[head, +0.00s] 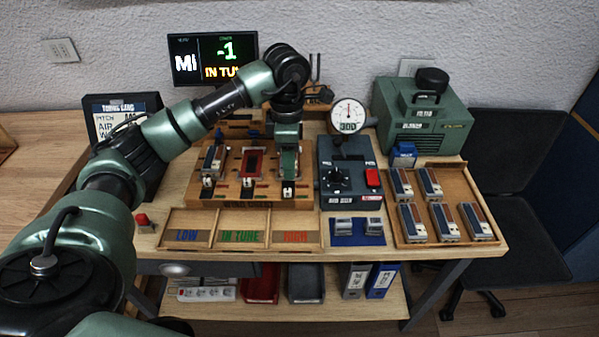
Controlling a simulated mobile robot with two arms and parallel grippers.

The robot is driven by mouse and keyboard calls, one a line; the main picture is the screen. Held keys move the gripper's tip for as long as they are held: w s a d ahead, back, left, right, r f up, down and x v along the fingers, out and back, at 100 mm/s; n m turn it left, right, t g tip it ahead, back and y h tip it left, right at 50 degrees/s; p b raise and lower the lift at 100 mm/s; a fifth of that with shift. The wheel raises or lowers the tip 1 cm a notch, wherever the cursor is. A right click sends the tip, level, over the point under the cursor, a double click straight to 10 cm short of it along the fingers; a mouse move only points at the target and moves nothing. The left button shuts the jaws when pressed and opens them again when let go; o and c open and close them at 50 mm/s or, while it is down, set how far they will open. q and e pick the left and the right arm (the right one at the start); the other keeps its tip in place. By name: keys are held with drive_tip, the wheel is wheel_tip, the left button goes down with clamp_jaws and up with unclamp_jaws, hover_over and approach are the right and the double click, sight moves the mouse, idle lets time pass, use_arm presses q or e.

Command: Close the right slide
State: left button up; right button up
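A wooden test board (235,194) on the bench has three stations side by side. The right slide (288,189), a small black and white piece, is at the front of the right-hand station. Similar slides show at the left station (207,183) and the middle station (247,182). My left gripper (289,172) points down over the right station, just behind the right slide. The wrist and hand cover most of that station, and I cannot tell whether the fingers touch the slide or are open. My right gripper is not in view.
A control box (336,199) with a gauge (348,115) stands close right of the board. A sorting tray (240,222) lies in front. A wooden tray (457,180) of several reed blocks and a green machine (423,120) are at the right. A monitor (212,58) stands behind.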

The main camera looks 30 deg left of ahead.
sight(287, 189)
use_arm(q)
drive_tip(key=shift+s+a+f, duration=0.15)
drive_tip(key=shift+s+f, duration=0.1)
drive_tip(key=shift+s, duration=0.05)
drive_tip(key=f, duration=0.1)
drive_tip(key=s+f+p, duration=0.1)
drive_tip(key=f, duration=0.1)
drive_tip(key=shift+s+f, duration=0.1)
drive_tip(key=shift+f, duration=0.15)
drive_tip(key=shift+w+f+p, duration=0.15)
drive_tip(key=shift+f, duration=0.45)
drive_tip(key=shift+w+f+p, duration=0.15)
drive_tip(key=shift+f, duration=0.75)
clamp_jaws()
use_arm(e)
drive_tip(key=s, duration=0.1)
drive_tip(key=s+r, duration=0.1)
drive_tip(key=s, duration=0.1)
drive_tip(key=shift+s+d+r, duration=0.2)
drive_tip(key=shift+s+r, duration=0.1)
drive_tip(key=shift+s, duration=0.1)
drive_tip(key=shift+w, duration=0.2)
